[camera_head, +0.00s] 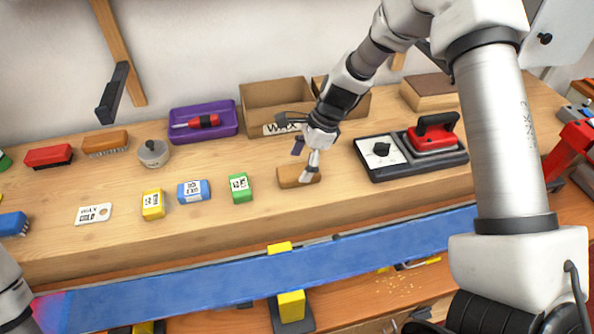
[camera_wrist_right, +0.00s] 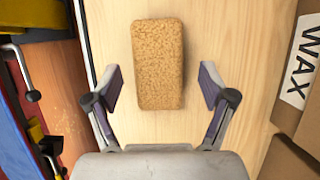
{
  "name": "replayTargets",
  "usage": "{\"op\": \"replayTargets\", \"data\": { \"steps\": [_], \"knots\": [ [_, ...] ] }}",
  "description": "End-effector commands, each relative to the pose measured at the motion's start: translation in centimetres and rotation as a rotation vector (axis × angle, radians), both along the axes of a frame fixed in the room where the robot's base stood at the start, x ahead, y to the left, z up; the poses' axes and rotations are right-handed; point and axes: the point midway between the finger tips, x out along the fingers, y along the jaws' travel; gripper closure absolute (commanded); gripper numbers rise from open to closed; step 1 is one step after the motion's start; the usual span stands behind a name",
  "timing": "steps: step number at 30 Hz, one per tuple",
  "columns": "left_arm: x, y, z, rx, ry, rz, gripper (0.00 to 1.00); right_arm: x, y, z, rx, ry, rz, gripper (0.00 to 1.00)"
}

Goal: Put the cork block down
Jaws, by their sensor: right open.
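The cork block (camera_head: 290,177) is a brown, speckled block lying flat on the wooden bench, right of the green wax block. In the right wrist view the cork block (camera_wrist_right: 158,64) lies lengthwise ahead of the jaws, with bench showing on both sides of it. My right gripper (camera_head: 304,165) is at the block in the head view, partly covering its right end. In the right wrist view my right gripper (camera_wrist_right: 160,90) is open, with one finger on each side of the block's near end and a gap on both sides. My left gripper is not in view.
Green (camera_head: 240,188), blue (camera_head: 194,191) and yellow (camera_head: 153,204) wax blocks stand left of the cork. A cardboard wax box (camera_head: 262,97) is behind, the red iron on its base (camera_head: 398,171) to the right. A blue ski (camera_head: 210,281) runs along the front.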

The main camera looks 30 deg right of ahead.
Motion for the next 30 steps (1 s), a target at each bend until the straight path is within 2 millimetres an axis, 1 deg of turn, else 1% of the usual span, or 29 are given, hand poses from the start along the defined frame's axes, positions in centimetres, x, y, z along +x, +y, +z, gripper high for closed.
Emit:
{"op": "replayTargets", "data": {
  "steps": [1,4,7,10,23,26,27,29,30],
  "knots": [
    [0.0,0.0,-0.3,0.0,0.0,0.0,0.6,0.2,-0.5,1.0,0.0,-0.007,-0.002,0.18],
    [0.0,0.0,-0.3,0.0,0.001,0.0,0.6,0.1,-1.3,3.0,0.002,-0.004,-0.002,0.18],
    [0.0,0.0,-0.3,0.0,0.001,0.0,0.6,0.0,-1.7,4.1,0.001,-0.002,-0.001,0.18],
    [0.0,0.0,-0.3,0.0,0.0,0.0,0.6,-0.1,-1.9,4.4,0.0,0.0,-0.001,0.18],
    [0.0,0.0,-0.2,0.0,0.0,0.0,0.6,-0.1,-1.9,4.5,0.0,0.0,-0.001,0.18],
    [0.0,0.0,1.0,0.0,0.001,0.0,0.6,-0.1,-1.9,5.7,0.0,-0.001,-0.001,0.18],
    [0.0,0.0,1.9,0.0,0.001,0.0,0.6,-0.1,-1.9,6.6,0.0,-0.001,-0.001,0.18],
    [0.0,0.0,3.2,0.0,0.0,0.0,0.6,-0.1,-1.9,7.9,0.0,-0.001,-0.001,0.18],
    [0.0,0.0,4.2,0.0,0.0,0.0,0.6,-0.1,-1.9,8.9,0.0,-0.001,-0.001,0.18]
  ]
}}
